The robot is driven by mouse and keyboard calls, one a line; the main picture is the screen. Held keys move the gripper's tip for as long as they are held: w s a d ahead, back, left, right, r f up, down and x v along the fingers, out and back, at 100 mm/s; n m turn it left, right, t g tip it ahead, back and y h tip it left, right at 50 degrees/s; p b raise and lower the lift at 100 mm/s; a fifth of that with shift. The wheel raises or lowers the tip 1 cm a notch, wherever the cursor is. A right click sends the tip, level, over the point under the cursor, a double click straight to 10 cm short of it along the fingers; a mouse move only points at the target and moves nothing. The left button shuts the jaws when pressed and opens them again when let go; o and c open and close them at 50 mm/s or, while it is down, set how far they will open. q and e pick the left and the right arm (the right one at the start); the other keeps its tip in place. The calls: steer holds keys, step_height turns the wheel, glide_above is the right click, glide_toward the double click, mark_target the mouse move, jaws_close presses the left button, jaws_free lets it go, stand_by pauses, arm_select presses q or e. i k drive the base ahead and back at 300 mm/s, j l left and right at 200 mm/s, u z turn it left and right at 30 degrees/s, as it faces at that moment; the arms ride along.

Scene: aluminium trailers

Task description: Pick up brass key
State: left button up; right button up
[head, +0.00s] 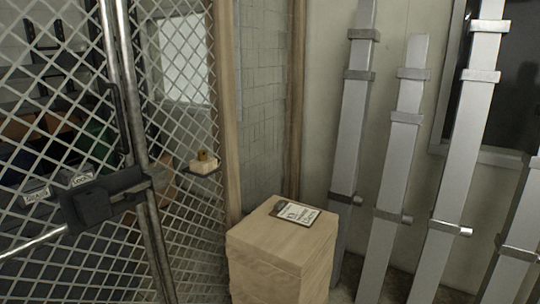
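I cannot make out a brass key for certain. A small brass-coloured object (204,155) sits on top of a small pale block (203,166) on a little dark shelf at the wire mesh, left of the wooden post. It is too small to tell whether it is a key. Neither of my grippers shows in the head view.
A mesh gate (60,130) with a dark latch box (88,205) and tags fills the left. A wooden box (270,255) with a clipboard (297,213) on top stands in the middle. Tall metal beams (400,160) lean against the wall (325,90) at right.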

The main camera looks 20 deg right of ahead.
mark_target(201, 153)
steer(key=z, duration=0.25)
steer(key=u, duration=1.35)
steer(key=z, duration=1.35)
steer(key=i+u, duration=0.15)
steer(key=i, duration=0.2)
steer(key=i+l+u, duration=0.15)
steer(key=i, duration=0.25)
